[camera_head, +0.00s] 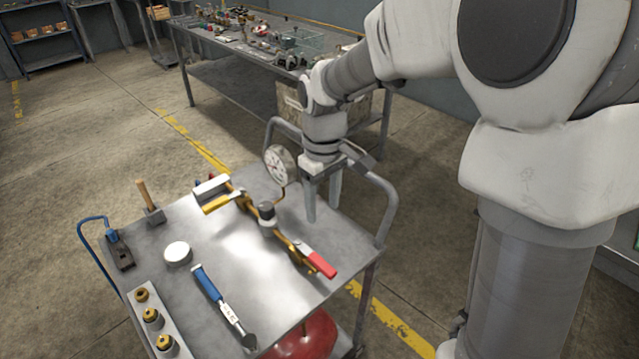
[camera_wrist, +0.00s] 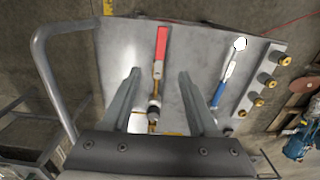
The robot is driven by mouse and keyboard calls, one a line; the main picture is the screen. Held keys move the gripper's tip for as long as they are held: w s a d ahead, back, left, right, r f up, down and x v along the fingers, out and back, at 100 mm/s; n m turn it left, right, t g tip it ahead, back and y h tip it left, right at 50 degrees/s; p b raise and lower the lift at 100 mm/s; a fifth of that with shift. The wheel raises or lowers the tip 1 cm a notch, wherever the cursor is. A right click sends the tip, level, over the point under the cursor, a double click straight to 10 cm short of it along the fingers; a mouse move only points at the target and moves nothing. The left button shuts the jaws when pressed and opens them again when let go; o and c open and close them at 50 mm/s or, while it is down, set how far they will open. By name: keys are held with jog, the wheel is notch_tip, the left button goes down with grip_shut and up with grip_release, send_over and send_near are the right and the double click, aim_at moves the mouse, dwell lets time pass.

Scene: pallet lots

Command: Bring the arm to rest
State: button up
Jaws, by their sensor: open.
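My gripper (camera_head: 322,205) hangs from my arm over the right rear part of a grey metal cart top (camera_head: 240,265), fingers pointing down. In the wrist view its two fingers (camera_wrist: 160,85) stand wide apart with nothing between their tips. A brass pipe assembly with a red lever handle (camera_head: 318,263) lies on the cart, left of and in front of the gripper; the red handle (camera_wrist: 161,43) also shows beyond the fingers in the wrist view. A dial gauge (camera_head: 279,164) stands upright on the assembly, close to the gripper's left side. I cannot tell whether they touch.
The cart also holds a blue-handled wrench (camera_head: 207,284), a white round lid (camera_head: 178,252), a hammer (camera_head: 149,201) and a rack of brass fittings (camera_head: 151,317). The cart's tubular handle (camera_head: 385,208) rises right of the gripper. A cluttered workbench (camera_head: 225,46) stands behind. Floor at left is clear.

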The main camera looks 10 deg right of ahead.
jog(key=shift+r, duration=0.1)
jog(key=s+d+r+m+t, duration=0.2)
jog(key=s+d+r+m, duration=0.1)
jog(key=s, duration=0.6)
jog(key=s+d+r+m+t, duration=0.3)
jog(key=s+d+r+m, duration=0.1)
jog(key=s+r, duration=0.3)
jog(key=shift+s+d+r+m+t, duration=0.3)
jog(key=shift+s+d, duration=0.4)
jog(key=shift+s, duration=0.3)
